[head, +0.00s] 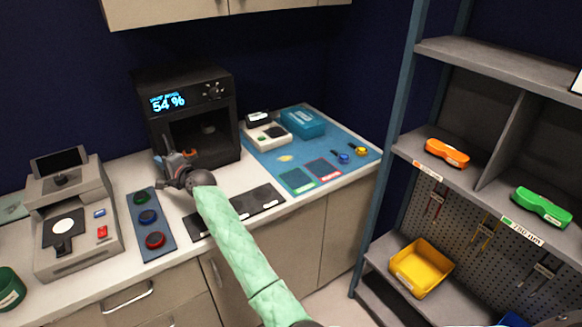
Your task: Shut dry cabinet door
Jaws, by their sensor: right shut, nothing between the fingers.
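The dry cabinet (222,128) is a black box at the back of the counter, with a lit display reading 54 % and a knob at its top front. My right gripper (168,158) is shut and empty, in front of the cabinet's lower left front. Whether it touches the cabinet or door I cannot tell. My left gripper is not in view.
A grey instrument (76,225) and a blue strip with coloured round pieces (151,222) lie to the left. A black mat (240,209) lies in front of the cabinet. A blue mat (330,146) with boxes and tools is to the right. Shelving (450,55) stands at far right.

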